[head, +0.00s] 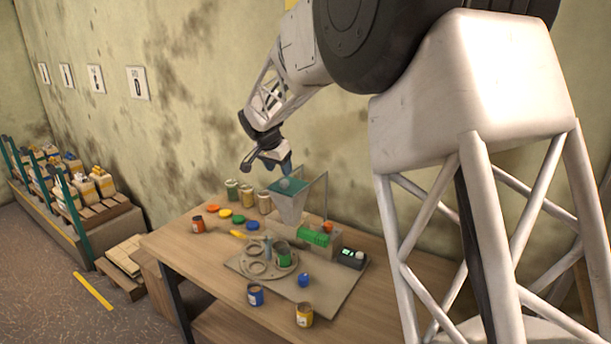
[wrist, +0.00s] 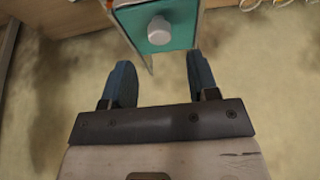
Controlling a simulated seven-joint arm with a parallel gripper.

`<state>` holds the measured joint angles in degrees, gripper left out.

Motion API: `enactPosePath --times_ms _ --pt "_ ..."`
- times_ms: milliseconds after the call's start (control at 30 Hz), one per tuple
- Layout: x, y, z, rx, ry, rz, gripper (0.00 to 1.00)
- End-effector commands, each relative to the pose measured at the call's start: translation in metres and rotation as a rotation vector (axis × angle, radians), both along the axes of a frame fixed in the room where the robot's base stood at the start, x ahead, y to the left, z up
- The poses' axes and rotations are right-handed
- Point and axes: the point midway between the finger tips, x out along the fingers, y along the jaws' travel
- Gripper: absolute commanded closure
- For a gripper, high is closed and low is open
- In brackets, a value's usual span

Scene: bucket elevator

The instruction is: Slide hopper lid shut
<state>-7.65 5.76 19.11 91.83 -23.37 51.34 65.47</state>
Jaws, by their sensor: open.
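The hopper (head: 291,208) is a pale funnel at the back of the table, held between thin posts. Its teal lid (head: 276,187) lies at the hopper's top and carries a light round knob (head: 284,183). The wrist view shows the lid (wrist: 178,14) and its white knob (wrist: 159,30) at the top. How far the lid covers the mouth I cannot tell. My gripper (head: 284,167) is just above and behind the lid. Its two blue fingers are spread in the wrist view (wrist: 161,75), with nothing between their tips and the knob beyond them.
A green block (head: 314,237) and a small dark box (head: 351,258) stand right of the hopper. A round plate with rings (head: 262,268) lies in front. Cans, coloured lids and a blue ball (head: 304,280) are spread around. The wall is close behind.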

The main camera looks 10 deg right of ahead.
Motion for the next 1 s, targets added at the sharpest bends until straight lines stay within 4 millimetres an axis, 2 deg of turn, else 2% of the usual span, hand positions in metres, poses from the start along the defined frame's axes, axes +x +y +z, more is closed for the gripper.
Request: enactPosePath --times_ms 600,1000 --pt "0.000 0.000 0.049 0.000 -0.002 -0.001 0.46" --pt "0.000 0.000 0.057 0.000 0.000 0.000 0.46"
